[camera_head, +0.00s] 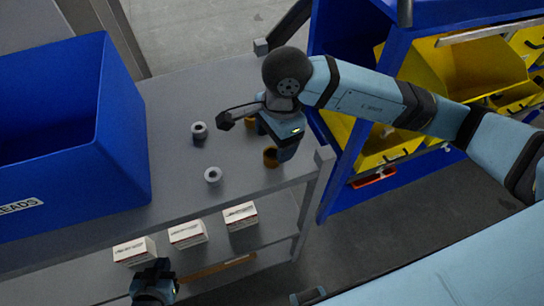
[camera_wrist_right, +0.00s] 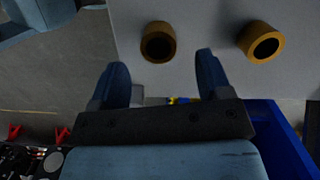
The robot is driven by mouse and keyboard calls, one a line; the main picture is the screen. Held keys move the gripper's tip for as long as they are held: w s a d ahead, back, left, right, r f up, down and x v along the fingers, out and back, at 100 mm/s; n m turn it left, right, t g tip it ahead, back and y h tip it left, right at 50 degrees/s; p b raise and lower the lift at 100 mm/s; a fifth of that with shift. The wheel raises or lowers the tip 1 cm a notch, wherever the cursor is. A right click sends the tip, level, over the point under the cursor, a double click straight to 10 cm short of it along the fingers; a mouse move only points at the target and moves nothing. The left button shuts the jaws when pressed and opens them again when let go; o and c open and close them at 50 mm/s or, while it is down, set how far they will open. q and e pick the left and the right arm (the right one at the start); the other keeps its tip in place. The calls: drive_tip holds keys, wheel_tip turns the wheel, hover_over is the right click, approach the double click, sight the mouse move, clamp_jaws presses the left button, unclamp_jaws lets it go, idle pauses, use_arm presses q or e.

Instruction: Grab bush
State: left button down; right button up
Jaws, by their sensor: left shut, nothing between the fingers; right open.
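Two brass-coloured bushes stand on the grey shelf top in the head view, one (camera_head: 270,157) near the front edge and one (camera_head: 251,123) behind it, partly hidden by my right gripper. The right wrist view shows two bushes, one (camera_wrist_right: 158,42) just beyond and between the fingertips and one (camera_wrist_right: 259,43) further right. My right gripper (camera_head: 286,150) is over the shelf beside the bushes. Its fingers (camera_wrist_right: 162,66) are apart with nothing between them. My left gripper (camera_head: 153,284) is low at the bottom left, shut and empty, by the lower shelf.
Two grey ring-shaped parts (camera_head: 199,131) (camera_head: 213,175) stand left of the bushes. A large blue bin (camera_head: 120,140) fills the shelf's left. Small white boxes (camera_head: 188,235) line the lower shelf. A blue rack with yellow bins (camera_head: 455,72) stands to the right.

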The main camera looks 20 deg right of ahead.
sight(272, 153)
drive_tip(key=f, duration=0.2)
drive_tip(key=f+b, duration=0.1)
drive_tip(key=f, duration=0.1)
drive_tip(key=shift+s+a, duration=0.15)
drive_tip(key=shift+a, duration=0.15)
drive_tip(key=shift+f, duration=0.4)
drive_tip(key=c, duration=1)
drive_tip(key=shift+c, duration=0.2)
drive_tip(key=shift+r, duration=0.2)
